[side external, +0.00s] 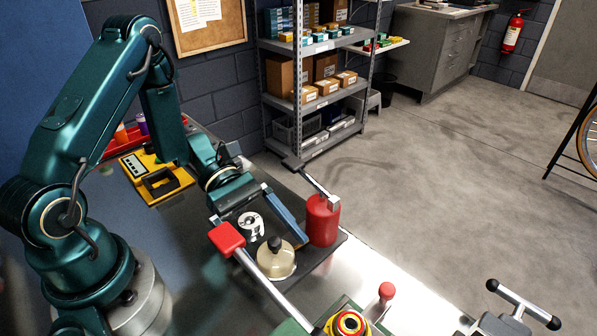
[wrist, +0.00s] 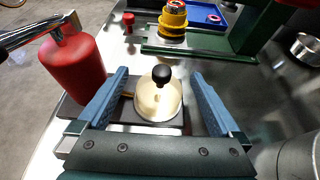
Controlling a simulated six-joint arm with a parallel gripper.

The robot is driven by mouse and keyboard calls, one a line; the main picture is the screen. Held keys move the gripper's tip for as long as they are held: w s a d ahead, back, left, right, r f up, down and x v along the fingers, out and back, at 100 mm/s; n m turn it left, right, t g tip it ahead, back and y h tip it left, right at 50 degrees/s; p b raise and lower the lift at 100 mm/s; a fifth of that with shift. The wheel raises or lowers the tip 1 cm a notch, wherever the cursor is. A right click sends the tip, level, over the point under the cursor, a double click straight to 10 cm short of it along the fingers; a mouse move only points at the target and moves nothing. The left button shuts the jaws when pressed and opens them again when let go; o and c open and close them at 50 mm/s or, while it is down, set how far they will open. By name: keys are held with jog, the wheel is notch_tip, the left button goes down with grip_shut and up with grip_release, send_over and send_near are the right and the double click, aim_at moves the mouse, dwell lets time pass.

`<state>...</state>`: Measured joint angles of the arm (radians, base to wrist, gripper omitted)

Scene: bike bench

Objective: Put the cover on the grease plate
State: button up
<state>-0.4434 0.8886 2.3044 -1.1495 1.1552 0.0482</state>
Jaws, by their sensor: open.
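The cover, a clear cream-tinted dome with a black knob, stands upright in the side view (side external: 276,262) and in the wrist view (wrist: 158,105). It appears to rest on a dark flat plate, whose bare part shows beside it (wrist: 182,118). I cannot tell whether this is the grease plate, or whether the cream colour is grease seen through the dome. My gripper (wrist: 160,74) is open, with its blue fingers on either side of the dome and gaps to it. In the side view, one blue finger of my gripper (side external: 268,225) shows clearly behind the cover.
A red grease can (side external: 322,222) with a metal lever stands close beside the left finger in the wrist view. A red-ended bar (side external: 227,239) crosses in front. A yellow ring stack (wrist: 173,22) on a green base lies beyond. A metal cup (wrist: 308,48) is at right.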

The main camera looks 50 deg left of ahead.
jog(key=v, duration=1)
jog(key=shift+a, duration=0.2)
jog(key=shift+a+r, duration=0.25)
jog(key=shift+a, duration=0.1)
jog(key=s+d+r+m+t+y, duration=0.1)
jog(key=s+r+m+t+y, duration=0.1)
jog(key=m+y, duration=0.4)
jog(key=s+d+r+m+t+y, duration=0.2)
jog(key=r+m+y, duration=0.5)
jog(key=m, duration=0.5)
jog(key=s+t, duration=0.1)
jog(key=s, duration=0.1)
jog(key=shift+s+d+t, duration=0.2)
jog(key=shift+s+t, duration=0.1)
jog(key=shift+s, duration=0.05)
